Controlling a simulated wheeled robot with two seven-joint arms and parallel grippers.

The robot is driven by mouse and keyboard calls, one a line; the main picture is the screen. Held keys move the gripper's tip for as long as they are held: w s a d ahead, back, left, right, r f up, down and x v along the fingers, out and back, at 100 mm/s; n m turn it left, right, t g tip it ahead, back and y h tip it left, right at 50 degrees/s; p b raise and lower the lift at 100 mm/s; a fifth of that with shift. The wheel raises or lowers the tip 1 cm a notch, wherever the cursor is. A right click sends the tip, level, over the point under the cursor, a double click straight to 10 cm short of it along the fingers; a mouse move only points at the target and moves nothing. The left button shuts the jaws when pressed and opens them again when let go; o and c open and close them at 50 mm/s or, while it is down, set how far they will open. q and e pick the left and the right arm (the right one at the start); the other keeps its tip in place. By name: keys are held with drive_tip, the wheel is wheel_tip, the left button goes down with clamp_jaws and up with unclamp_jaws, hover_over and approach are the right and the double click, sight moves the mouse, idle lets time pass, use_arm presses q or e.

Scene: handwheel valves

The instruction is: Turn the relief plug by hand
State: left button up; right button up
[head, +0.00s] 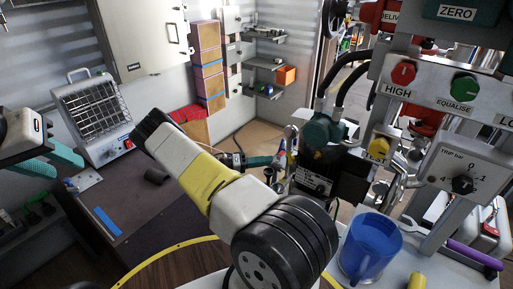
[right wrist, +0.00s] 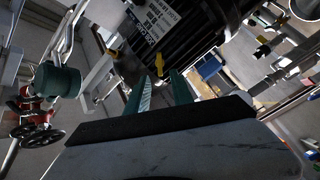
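In the right wrist view a small yellow winged part (right wrist: 160,62), which looks like the relief plug, sits on the underside of a black ribbed body (right wrist: 150,30). My right gripper (right wrist: 160,88) has its two teal fingers apart, one on each side below the yellow part. They look short of it, with nothing between them. In the head view my right gripper (head: 268,160) points right toward the black body (head: 318,172); my forearm hides part of this area, and I cannot make out the plug there. My left gripper (head: 58,164) is at the left edge, teal fingers apart and empty.
A grey panel (head: 440,95) with HIGH and EQUALISE knobs stands at the right. A blue mug (head: 369,249) stands on the white surface below it. A caged heater (head: 95,110) is on the dark bench at left.

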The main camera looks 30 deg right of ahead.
sight(290, 158)
drive_tip(key=x, duration=0.7)
drive_tip(key=shift+s, duration=0.1)
clamp_jaws()
idle(0.3)
